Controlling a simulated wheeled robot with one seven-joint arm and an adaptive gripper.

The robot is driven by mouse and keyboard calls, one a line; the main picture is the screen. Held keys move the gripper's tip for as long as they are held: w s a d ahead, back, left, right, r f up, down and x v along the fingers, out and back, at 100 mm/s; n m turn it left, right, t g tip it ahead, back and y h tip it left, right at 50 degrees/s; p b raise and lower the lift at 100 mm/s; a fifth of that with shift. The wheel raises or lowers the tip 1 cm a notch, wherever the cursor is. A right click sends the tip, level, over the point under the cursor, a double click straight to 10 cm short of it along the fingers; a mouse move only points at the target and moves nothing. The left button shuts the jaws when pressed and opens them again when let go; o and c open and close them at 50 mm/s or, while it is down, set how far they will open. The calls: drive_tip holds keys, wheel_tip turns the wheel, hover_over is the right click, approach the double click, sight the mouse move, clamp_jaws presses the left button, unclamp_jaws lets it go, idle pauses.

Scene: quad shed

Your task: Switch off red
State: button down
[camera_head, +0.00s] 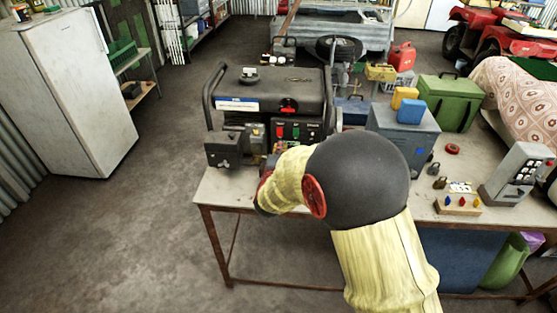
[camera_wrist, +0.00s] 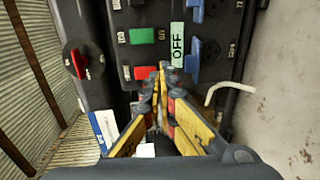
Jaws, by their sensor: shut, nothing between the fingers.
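A dark generator (camera_head: 268,92) stands on the workbench. Its front panel holds a red rocker switch (camera_wrist: 147,72) beside a green one (camera_wrist: 142,36); the red (camera_head: 279,131) and green (camera_head: 296,132) switches also show in the head view. A pale green tag reading OFF (camera_wrist: 177,44) sits beside the switches in the wrist view. My gripper (camera_wrist: 159,76) is shut and empty, its fingertips right at the red switch and covering part of it; I cannot tell whether they touch. In the head view my arm hides the gripper.
A red rotary knob (camera_wrist: 76,62) is on the same generator, left of the switches in the wrist view. Blue-covered sockets (camera_wrist: 197,55) lie close to the right of the fingertips. A grey-blue box (camera_head: 404,140) stands right of the generator on the workbench (camera_head: 212,186).

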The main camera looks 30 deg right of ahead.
sight(282, 137)
drive_tip(key=shift+b+x, duration=0.45)
drive_tip(key=shift+x, duration=1.15)
drive_tip(key=shift+w+d+f+p, duration=0.1)
drive_tip(key=shift+w+d+p, duration=0.25)
drive_tip(key=shift+p, duration=0.35)
drive_tip(key=shift+a, duration=0.15)
drive_tip(key=shift+s+f, duration=0.1)
drive_tip(key=shift+f, duration=0.1)
